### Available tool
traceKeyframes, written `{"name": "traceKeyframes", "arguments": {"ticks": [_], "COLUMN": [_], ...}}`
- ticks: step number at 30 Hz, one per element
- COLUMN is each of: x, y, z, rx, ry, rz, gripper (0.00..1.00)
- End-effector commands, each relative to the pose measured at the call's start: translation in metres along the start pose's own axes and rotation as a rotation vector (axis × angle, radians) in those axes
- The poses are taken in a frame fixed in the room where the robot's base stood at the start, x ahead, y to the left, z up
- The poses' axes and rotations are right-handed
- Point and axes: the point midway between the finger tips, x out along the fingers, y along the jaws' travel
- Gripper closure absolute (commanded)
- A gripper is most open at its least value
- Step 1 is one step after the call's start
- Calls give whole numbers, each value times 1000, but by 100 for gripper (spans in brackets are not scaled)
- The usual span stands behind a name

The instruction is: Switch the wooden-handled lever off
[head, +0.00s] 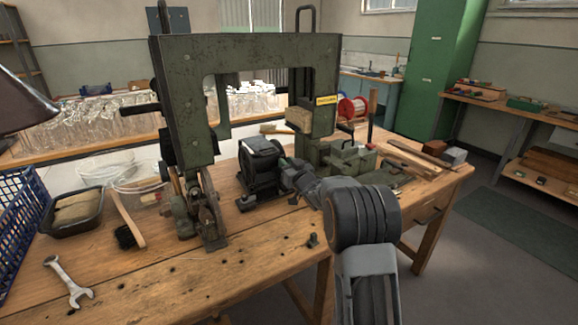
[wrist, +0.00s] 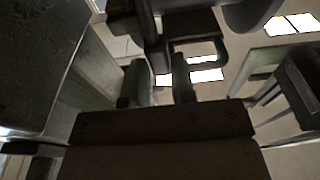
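A lever with an upright brown wooden handle (head: 373,103) stands at the right side of the green tufting machine (head: 180,85). In the head view my gripper (head: 287,170) is low in front of the machine, beside the black motor (head: 260,165), left of and below the lever. My forearm covers part of the bench there. In the wrist view the two fingers of my gripper (wrist: 159,82) stand apart with nothing held between them. A dark rod (wrist: 148,25) and a dark loop (wrist: 200,52) show beyond the fingers; I cannot tell whether either belongs to the lever.
The wooden bench (head: 190,285) holds a wrench (head: 68,283), a brush (head: 128,222), a dark tray (head: 72,212) and clear bowls (head: 137,185) on the left. A green vise-like block (head: 350,160) and wood strips (head: 412,160) lie right of the machine. The bench's front middle is mostly clear.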

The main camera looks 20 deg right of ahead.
Motion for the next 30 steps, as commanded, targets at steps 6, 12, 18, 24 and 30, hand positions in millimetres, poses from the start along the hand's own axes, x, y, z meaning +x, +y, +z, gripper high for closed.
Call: {"name": "traceKeyframes", "arguments": {"ticks": [6,12,18,24,30], "x": [0,0,1,-4,-31], "y": [0,1,1,-2,-13], "z": [0,0,-11,-47,-90], "rx": [0,0,-2,-3,-2], "ry": [0,0,3,4,4], "rz": [0,1,1,1,1], "gripper": [55,53,53,53,53]}}
